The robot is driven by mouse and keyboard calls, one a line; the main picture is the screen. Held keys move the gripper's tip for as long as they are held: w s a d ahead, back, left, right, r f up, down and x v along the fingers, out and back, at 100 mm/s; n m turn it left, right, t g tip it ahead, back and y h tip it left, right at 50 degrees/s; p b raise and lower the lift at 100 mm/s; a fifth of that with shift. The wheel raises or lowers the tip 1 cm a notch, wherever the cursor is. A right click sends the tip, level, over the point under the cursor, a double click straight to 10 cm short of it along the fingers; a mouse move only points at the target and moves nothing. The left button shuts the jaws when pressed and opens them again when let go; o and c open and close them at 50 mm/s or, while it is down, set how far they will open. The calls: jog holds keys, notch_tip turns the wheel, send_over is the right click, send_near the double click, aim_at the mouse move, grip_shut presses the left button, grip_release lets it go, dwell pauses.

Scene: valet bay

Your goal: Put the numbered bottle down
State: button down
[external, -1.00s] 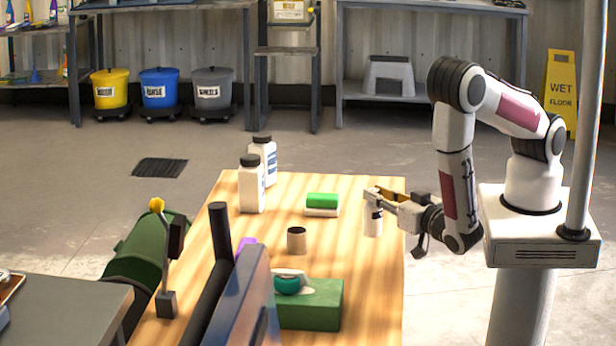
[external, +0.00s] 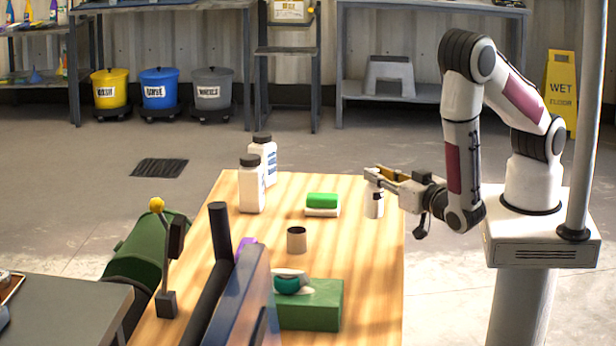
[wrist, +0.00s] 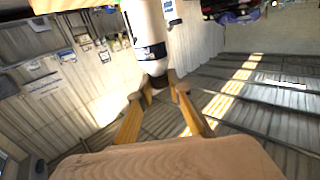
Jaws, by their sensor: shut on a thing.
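My gripper (external: 374,178) is shut on a small white bottle (external: 374,203) near the right edge of the wooden table (external: 345,240). The fingers grip the bottle at its top and its body hangs upright below them. I cannot tell whether its base touches the table. In the wrist view, the fingers (wrist: 160,82) close at the dark cap of the white bottle (wrist: 146,25), which has a dark band and a label. No number is readable on it.
Two larger white bottles (external: 251,190) with dark caps stand at the table's back left. Bare wood lies in front of the bottle.

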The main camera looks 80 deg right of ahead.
dwell(0.3)
jog(key=w+a+n+t+y, duration=0.3)
jog(key=w+a+y, duration=0.3)
jog(key=a, duration=0.5)
jog(key=shift+w+a+r+n+t, duration=0.2)
jog(key=shift+w+a+n+t, duration=0.15)
jog(key=shift+w+n, duration=0.5)
jog(key=shift+d+f, duration=0.1)
jog(key=shift+f, duration=0.05)
jog(key=shift+f, duration=2.8)
jog(key=shift+f, duration=2.1)
jog(key=shift+f, duration=0.15)
